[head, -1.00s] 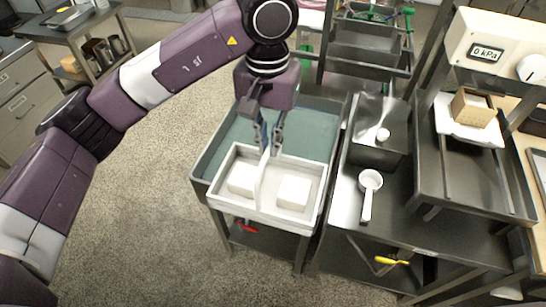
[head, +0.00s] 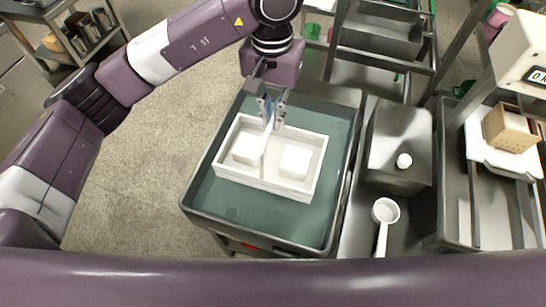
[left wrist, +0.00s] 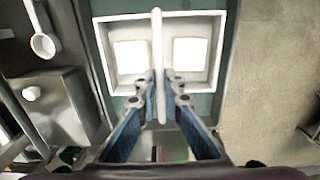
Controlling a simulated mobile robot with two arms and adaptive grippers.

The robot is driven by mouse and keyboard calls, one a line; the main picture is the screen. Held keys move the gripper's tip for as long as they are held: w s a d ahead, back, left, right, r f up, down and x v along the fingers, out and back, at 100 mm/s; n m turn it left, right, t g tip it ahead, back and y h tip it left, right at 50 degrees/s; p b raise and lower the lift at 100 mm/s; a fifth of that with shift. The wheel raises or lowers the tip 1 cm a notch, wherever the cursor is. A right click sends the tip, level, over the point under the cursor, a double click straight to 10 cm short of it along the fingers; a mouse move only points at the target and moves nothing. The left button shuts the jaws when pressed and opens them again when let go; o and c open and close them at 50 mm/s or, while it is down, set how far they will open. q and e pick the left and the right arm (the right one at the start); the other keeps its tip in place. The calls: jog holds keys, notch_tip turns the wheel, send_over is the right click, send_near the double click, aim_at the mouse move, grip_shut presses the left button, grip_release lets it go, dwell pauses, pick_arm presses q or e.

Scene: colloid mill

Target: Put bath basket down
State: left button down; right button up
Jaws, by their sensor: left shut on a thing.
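The bath basket (head: 306,192) is a white rectangular tray with a central upright divider or handle. Two white blocks (head: 295,161) lie in it, one on each side of the handle. It is over the grey bath (head: 341,203) with blue-green liquid, inside the bath's rim in the head view. I cannot tell whether it touches the liquid or the bottom. My left gripper (head: 270,122) is above the basket, shut on its handle. In the left wrist view the blue fingers (left wrist: 160,98) sit on both sides of the handle (left wrist: 158,50). My right gripper is out of view.
A metal box with a white knob (head: 404,161) stands right of the bath, with a white ladle (head: 384,215) in front of it. A perforated tan block (head: 511,129) lies on a white tray farther right. Floor to the left is open.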

pick_arm(q)
notch_tip(320, 180, down, 6)
jog(key=p, duration=0.1)
send_over(272, 161)
notch_tip(272, 161, down, 5)
jog(key=shift+f+p, duration=0.15)
jog(key=shift+p, duration=0.25)
notch_tip(272, 161, down, 4)
jog(key=shift+r+p, duration=0.1)
jog(key=shift+p, duration=0.25)
jog(key=shift+f, duration=0.4)
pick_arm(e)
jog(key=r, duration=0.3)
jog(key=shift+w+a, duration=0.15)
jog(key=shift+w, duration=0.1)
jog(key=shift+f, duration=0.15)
pick_arm(q)
jog(key=c, duration=2.2)
grip_release()
jog(key=shift+f, duration=0.1)
jog(key=shift+o, duration=0.6)
